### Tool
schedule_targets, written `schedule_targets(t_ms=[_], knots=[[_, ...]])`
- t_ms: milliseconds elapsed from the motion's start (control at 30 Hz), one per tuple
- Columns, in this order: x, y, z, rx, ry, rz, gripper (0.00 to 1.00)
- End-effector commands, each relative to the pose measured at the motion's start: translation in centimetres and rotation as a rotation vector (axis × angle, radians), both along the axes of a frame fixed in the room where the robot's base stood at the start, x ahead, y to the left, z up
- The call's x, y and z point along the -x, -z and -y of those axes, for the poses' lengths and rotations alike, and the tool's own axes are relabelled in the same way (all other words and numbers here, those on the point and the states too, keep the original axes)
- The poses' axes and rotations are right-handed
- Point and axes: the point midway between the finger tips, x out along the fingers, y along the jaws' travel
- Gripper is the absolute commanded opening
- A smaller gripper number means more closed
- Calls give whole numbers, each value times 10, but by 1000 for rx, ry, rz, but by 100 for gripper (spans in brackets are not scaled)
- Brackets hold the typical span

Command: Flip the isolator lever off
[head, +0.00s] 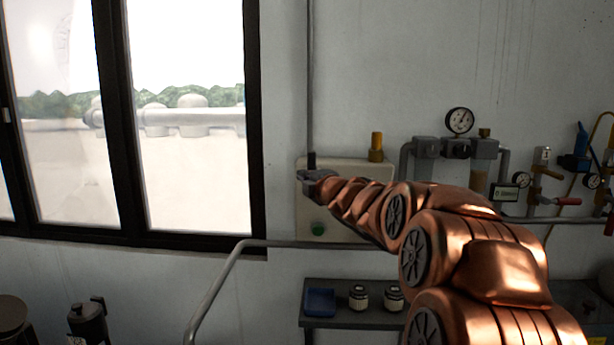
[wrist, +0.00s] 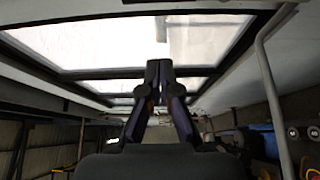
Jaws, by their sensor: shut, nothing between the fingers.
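A pale control box (head: 345,172) is fixed to the wall right of the window, with a green button (head: 318,229) low on its face and an amber lamp (head: 376,147) on top. My gripper (head: 304,178) is in front of the box's upper left part, and my copper arm covers much of the box's middle. I cannot make out the isolator lever; it may be hidden behind my gripper or arm. In the wrist view my gripper (wrist: 159,68) has its fingertips together, with nothing seen between them. I cannot tell whether it touches the box.
A grey handrail (head: 300,244) runs below the box and bends down to the left. A shelf (head: 325,322) below holds a blue tray (head: 320,302) and small jars. A pressure gauge (head: 460,120) and pipework are on the wall to the right. The window (head: 190,130) is left.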

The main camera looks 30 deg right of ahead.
Motion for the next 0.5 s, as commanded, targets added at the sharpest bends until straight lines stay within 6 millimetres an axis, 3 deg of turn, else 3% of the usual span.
schedule_targets(t_ms=[500], knots=[[-57,-2,6,1,-1,0,0]])
